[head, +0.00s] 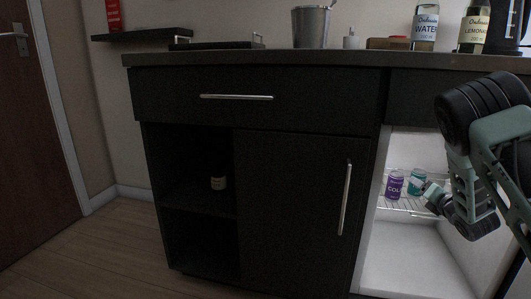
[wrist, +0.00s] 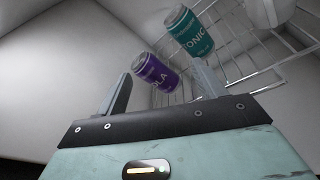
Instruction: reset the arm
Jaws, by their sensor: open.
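My arm reaches from the right in the head view into an open, lit fridge compartment. My gripper (head: 423,186) is at the wire shelf. In the wrist view my gripper (wrist: 160,88) is open, with its two fingers apart and no object held. A purple cola can (wrist: 155,72) stands ahead of the fingers, and it also shows in the head view (head: 394,185). A teal tonic can (wrist: 188,30) stands beside it, and it shows in the head view (head: 417,180) close to my gripper. Whether a finger touches a can, I cannot tell.
The wire shelf (head: 405,205) and the fridge's white walls surround my gripper. The dark cabinet (head: 290,200) with a closed door is at the left. On the counter (head: 300,59) stand an ice bucket (head: 311,27), a water bottle (head: 425,30) and a lemonade bottle (head: 473,32). The floor at left is clear.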

